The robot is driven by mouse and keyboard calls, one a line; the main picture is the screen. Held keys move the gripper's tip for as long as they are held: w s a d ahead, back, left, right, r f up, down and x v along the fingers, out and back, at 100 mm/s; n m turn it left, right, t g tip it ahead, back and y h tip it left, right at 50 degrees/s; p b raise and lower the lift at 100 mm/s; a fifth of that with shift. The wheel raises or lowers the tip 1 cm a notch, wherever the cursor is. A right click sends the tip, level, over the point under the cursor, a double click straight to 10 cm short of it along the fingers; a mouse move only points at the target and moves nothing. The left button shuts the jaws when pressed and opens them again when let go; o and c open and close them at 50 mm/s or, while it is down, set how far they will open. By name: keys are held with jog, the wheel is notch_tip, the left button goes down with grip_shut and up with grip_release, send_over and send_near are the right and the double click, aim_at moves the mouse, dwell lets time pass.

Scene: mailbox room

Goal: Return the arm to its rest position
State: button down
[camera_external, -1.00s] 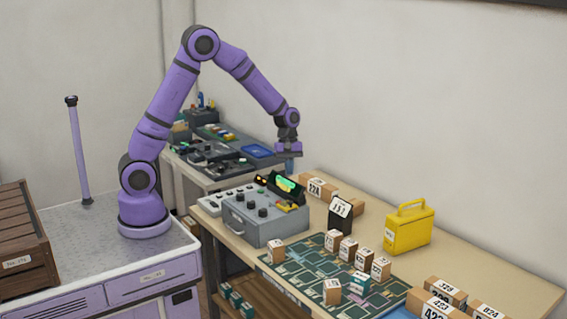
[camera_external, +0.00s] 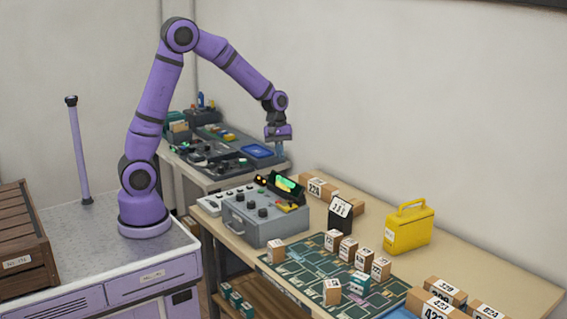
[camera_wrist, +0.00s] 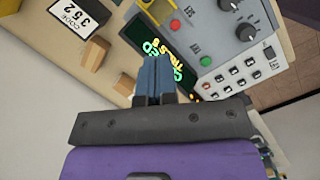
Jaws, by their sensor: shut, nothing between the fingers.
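My purple arm is bent at the elbow, and my gripper (camera_external: 279,150) hangs pointing down in the external view. It is above the far end of the table, behind the grey control box (camera_external: 262,222), and holds nothing. In the wrist view my gripper (camera_wrist: 155,78) shows its two blue fingers side by side, shut together. Beyond the fingertips are the control box's dark screen with green lettering (camera_wrist: 160,42) and its panel of knobs and buttons (camera_wrist: 235,50).
A yellow case (camera_external: 408,232), a black numbered sign (camera_external: 340,214) and several small boxes stand on the wooden table. A green gridded mat (camera_external: 308,262) lies in front. A side bench (camera_external: 215,178) with trays stands behind. A wooden crate (camera_external: 22,238) is at far left. The space above the table is clear.

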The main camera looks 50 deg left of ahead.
jog(key=s+a+r+m+t+y, duration=0.15)
jog(key=s+a+r+m, duration=0.3)
jog(key=s+r, duration=0.45)
jog(key=s+a+r+m+t, duration=0.3)
jog(key=s+a+r, duration=0.35)
jog(key=s, duration=0.35)
jog(key=s+a+m+t+y, duration=0.1)
jog(key=s+a+m, duration=0.2)
jog(key=s, duration=0.6)
jog(key=shift+r, duration=0.3)
jog(key=shift+m, duration=0.25)
